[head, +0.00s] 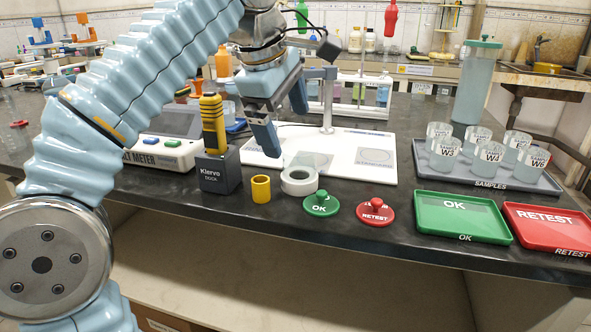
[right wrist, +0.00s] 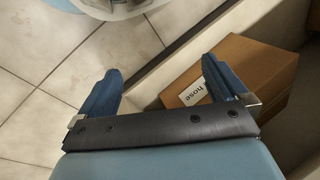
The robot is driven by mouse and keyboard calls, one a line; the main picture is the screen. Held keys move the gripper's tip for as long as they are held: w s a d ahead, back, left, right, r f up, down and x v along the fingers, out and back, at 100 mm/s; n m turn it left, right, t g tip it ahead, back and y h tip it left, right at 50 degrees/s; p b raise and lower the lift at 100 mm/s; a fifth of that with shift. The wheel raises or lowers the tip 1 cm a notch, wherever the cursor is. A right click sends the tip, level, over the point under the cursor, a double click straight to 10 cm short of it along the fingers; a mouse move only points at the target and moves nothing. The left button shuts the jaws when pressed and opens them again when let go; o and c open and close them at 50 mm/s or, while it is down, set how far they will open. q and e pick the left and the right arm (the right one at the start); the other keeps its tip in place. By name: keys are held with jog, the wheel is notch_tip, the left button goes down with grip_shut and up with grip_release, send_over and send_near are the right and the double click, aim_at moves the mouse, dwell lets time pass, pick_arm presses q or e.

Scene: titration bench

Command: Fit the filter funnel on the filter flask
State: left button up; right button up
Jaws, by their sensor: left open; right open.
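I cannot make out a filter funnel or a filter flask in either view. My left gripper (head: 282,118) is open above the white stand base (head: 345,150) on the bench, its fingers apart with nothing seen between them. My arm and gripper hide part of the bench behind them. My right gripper (right wrist: 160,75) shows only in the right wrist view. It is open and empty, over the floor and beside a cardboard box (right wrist: 245,65) labelled "hose".
Along the bench front are a grey dock (head: 218,172) with a yellow-black tool (head: 212,125), a yellow ring (head: 261,189), a white roll (head: 299,181), green (head: 321,206) and red (head: 375,213) discs. At right are green (head: 460,216) and red (head: 548,226) trays, a samples tray (head: 485,183) with several beakers, and a tall green-lidded container (head: 474,90).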

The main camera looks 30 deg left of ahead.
pick_arm(q)
jog(key=s+d+m+t+y+b, duration=0.3)
jog(key=d+m, duration=0.1)
jog(key=m, duration=0.9)
jog(key=m+b, duration=0.1)
jog(key=b, duration=0.2)
send_over(299, 184)
jog(key=shift+t+y, duration=0.3)
jog(key=shift+t, duration=0.1)
notch_tip(299, 184, down, 4)
jog(key=shift+f, duration=0.25)
jog(key=b+x, duration=0.1)
jog(key=x, duration=0.5)
jog(key=shift+a, duration=0.2)
jog(key=c, duration=1.2)
pick_arm(e)
notch_tip(299, 184, down, 8)
jog(key=d, duration=0.2)
jog(key=shift+w, duration=0.35)
